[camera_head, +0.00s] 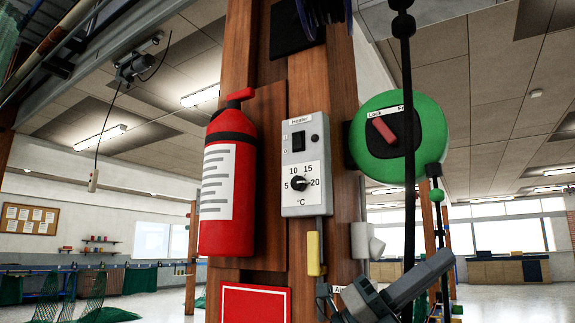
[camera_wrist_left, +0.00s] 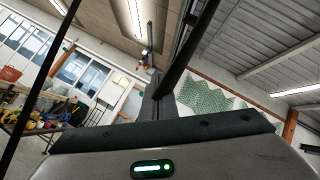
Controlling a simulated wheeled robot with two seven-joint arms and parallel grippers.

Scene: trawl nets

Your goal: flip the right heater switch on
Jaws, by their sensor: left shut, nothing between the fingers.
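A grey heater box (camera_head: 305,165) is fixed to the wooden post in the head view. It has a black rocker switch (camera_head: 298,141) near its top, with marks beside it, and a temperature dial (camera_head: 299,184) below. I cannot tell which way the rocker is tipped. Only one heater box shows. My left gripper (camera_head: 395,288) is at the lower right, below the box and apart from the switch. In the left wrist view its fingers (camera_wrist_left: 160,92) are together and empty, pointing away from the switch's image, which does not show there. My right gripper is not in view.
A red fire extinguisher (camera_head: 228,180) hangs left of the box. A green round housing with a red lever (camera_head: 382,130) is to the right. A black hanging strap (camera_head: 408,170) runs down in front of it. A yellow handle (camera_head: 314,253) is under the box.

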